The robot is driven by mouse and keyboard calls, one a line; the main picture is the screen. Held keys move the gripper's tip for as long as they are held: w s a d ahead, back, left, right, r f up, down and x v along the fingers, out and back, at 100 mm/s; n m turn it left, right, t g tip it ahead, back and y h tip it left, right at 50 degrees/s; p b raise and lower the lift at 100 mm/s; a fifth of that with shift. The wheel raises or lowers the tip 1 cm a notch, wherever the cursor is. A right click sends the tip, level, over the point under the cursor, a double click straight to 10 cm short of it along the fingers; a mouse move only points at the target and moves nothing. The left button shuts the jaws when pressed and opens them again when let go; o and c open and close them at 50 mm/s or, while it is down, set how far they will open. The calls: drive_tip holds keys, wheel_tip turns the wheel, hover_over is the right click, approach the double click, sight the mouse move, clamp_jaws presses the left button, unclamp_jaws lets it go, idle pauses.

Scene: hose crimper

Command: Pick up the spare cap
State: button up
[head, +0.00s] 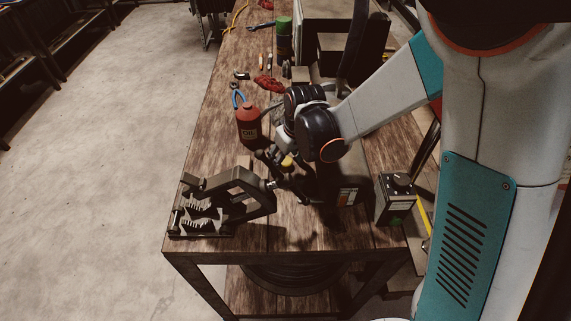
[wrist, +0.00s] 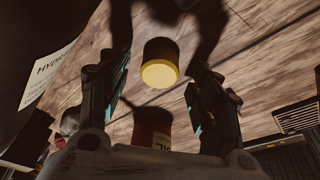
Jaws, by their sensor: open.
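A short dark cylinder with a yellow end face, which looks like the spare cap (wrist: 160,66), shows in the middle of the wrist view against the wooden table. A small yellow patch, likely the same cap (head: 288,161), shows beside my gripper in the head view. My gripper (wrist: 161,84) is open, with one finger on each side of the cap in the picture. I see gaps on both sides and no contact. In the head view my gripper (head: 283,172) is low over the table, dark and partly hidden by my arm.
A black toothed clamp-like tool (head: 228,205) lies on the table (head: 200,160) at front left. A red bottle (head: 248,127) stands behind my gripper. A dark labelled unit (head: 347,196) and a small box with a knob (head: 396,198) are to the right.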

sight(286, 161)
drive_tip(key=shift+f, duration=0.1)
drive_tip(key=shift+c, duration=0.5)
drive_tip(key=c, duration=0.9)
wheel_tip(286, 161, up, 23)
drive_tip(key=p, duration=1.5)
